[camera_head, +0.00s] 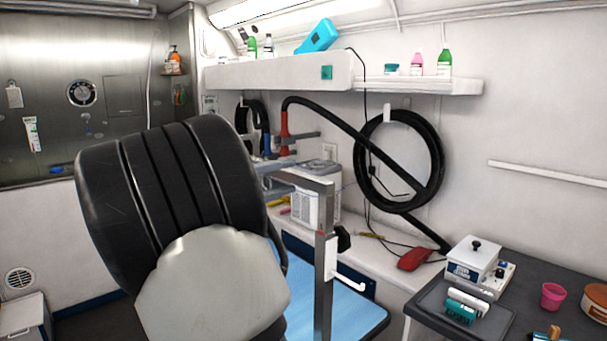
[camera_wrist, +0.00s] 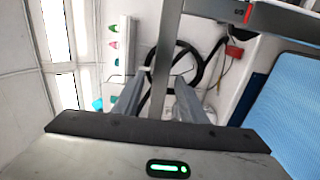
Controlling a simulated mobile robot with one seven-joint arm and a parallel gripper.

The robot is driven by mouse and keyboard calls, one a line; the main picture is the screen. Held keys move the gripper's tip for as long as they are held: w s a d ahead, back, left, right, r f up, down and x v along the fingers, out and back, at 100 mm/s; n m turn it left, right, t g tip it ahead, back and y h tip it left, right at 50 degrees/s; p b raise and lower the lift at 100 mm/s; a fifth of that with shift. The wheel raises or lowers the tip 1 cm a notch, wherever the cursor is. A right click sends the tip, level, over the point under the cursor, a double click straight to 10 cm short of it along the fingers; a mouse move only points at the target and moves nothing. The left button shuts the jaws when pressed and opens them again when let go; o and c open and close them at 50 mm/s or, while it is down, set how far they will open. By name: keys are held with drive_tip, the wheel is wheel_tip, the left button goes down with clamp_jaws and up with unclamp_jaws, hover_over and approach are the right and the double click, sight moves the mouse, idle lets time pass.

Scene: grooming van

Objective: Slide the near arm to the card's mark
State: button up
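A grey metal post (camera_head: 325,285) stands by the blue grooming table (camera_head: 350,308), with a red mark and a black knob (camera_head: 342,238) below its top. A horizontal metal arm (camera_head: 297,178) runs from the post's top. In the wrist view, the post (camera_wrist: 285,22) shows a red mark, and the arm (camera_wrist: 168,55) passes down between my gripper's (camera_wrist: 160,92) two spread fingers. The fingers look open; whether they touch the arm is unclear. In the head view my gripper is hidden behind my own arm link. A small teal card (camera_head: 327,73) is on the shelf front; its marking is unreadable.
A coiled black hose (camera_head: 437,165) hangs on the wall behind. A white shelf (camera_head: 275,72) with bottles is above. A dark counter (camera_head: 560,300) with a white box and pink cup (camera_head: 552,296) is at right.

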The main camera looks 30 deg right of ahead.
drive_tip(key=w+d, duration=0.1)
drive_tip(key=d, duration=0.5)
drive_tip(key=shift+d, duration=0.3)
clamp_jaws()
